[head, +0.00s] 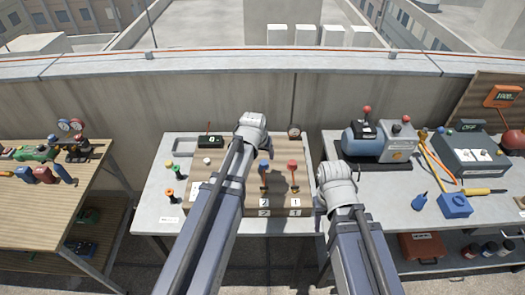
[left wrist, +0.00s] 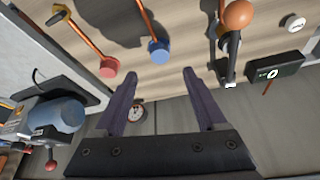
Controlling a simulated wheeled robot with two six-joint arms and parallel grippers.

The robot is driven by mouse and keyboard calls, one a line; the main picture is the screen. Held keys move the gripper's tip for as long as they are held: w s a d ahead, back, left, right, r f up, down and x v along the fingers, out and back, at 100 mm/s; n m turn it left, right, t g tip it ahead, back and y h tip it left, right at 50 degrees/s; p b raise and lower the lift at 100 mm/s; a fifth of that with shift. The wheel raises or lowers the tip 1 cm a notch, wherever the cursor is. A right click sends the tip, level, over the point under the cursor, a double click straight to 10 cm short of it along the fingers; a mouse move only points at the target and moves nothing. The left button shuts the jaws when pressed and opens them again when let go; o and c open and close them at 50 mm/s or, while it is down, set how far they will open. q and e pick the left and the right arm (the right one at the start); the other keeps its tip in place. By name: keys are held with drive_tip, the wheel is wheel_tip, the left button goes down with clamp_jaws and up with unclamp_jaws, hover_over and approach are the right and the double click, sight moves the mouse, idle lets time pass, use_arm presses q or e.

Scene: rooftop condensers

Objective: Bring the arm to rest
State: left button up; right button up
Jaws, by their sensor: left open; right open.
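My left gripper (left wrist: 164,96) is open in the left wrist view, with nothing between its fingers. It hangs over the back part of the wooden board (head: 285,180) on the middle table. In the head view the left arm's pale wrist (head: 252,128) hides the fingers and part of the board. My right arm's pale wrist (head: 337,183) is over the gap between the middle and right tables; its fingers are hidden. A blue-topped part (left wrist: 159,50) and a red-topped part (left wrist: 110,67) stand apart from the left fingers. An orange ball (left wrist: 238,14) tops a metal post.
A display box (head: 209,141) and a round gauge (head: 294,131) sit at the board's back. The right table holds a blue compressor (head: 362,140), a meter case (head: 470,150) and a blue box (head: 455,205). A wooden bench (head: 50,205) stands left. A parapet wall (head: 150,100) runs behind.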

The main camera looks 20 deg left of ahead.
use_arm(q)
drive_tip(key=s+d, duration=0.2)
drive_tip(key=s, duration=0.1)
drive_tip(key=s+d+f+m+g, duration=0.1)
drive_tip(key=s+d, duration=0.2)
drive_tip(key=s+d+m+g, duration=0.1)
drive_tip(key=s+d, duration=0.2)
drive_tip(key=shift+s+d+f, duration=0.15)
drive_tip(key=shift+s+f, duration=0.05)
drive_tip(key=shift+s, duration=0.15)
drive_tip(key=s+d+m+g+y, duration=0.1)
drive_tip(key=s+d, duration=0.4)
drive_tip(key=s, duration=0.6)
drive_tip(key=shift+f+m+g, duration=0.15)
drive_tip(key=shift+m+g, duration=0.35)
drive_tip(key=shift+g, duration=0.5)
